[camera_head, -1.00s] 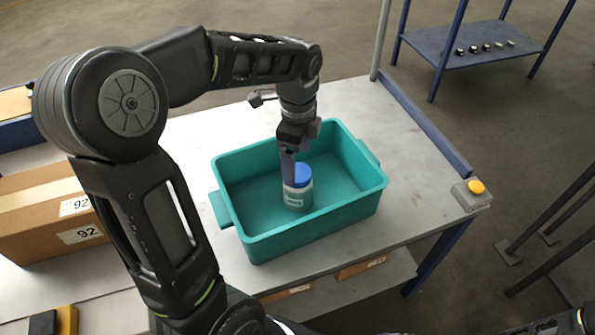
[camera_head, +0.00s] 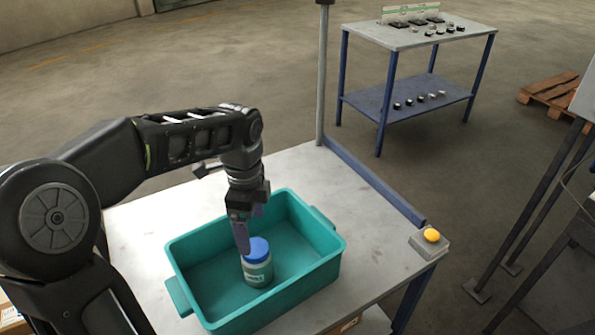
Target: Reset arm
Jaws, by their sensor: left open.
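My left arm comes in from the left and reaches over the teal bin (camera_head: 330,240) on the grey table. My left gripper (camera_head: 243,235) points down into the bin, its fingers beside and partly behind the blue lid of a jar. It is open; whether a finger touches the jar I cannot tell. The jar (camera_head: 258,272), with a blue lid and a pale label, stands upright on the bin floor. My right gripper is not in view.
A yellow button on a grey box (camera_head: 431,238) sits at the table's right corner. A blue-legged shelf table (camera_head: 400,38) with small dark parts stands behind, and a wooden pallet (camera_head: 553,92) lies at far right. Table surface (camera_head: 310,165) behind the bin is clear.

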